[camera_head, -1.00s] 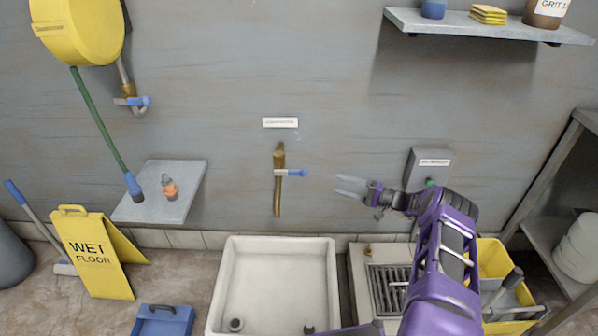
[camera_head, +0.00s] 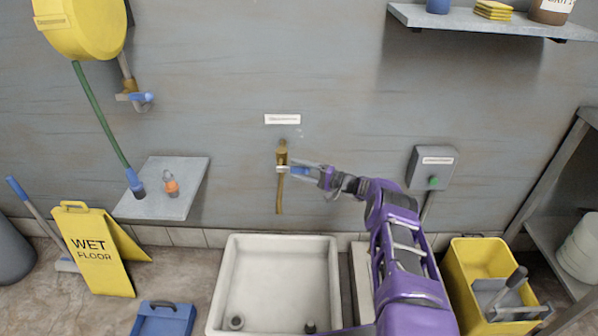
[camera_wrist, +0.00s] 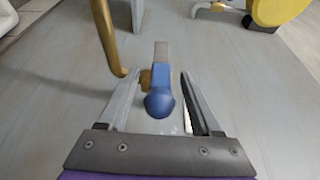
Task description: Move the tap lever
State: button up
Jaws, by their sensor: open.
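The tap (camera_head: 281,158) is a brass pipe on the grey wall above the white sink, under a small label. Its lever (camera_head: 299,171) has a blue end and points right. In the wrist view the blue lever (camera_wrist: 160,88) lies between my two fingers, its rounded tip towards the palm. My gripper (camera_head: 297,170) is open around the lever, with a gap visible on the right side; whether the left finger touches it I cannot tell. The brass spout (camera_wrist: 107,40) shows just beyond the left finger.
The white sink (camera_head: 230,270) is below. A grey box with a green button (camera_head: 433,182) is on the wall to the right. A second blue-handled tap (camera_head: 135,97) and yellow hose reel (camera_head: 80,28) are at left. A yellow bucket (camera_head: 462,270) stands at right.

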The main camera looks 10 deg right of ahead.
grip_shut()
dwell(0.4)
dwell(1.1)
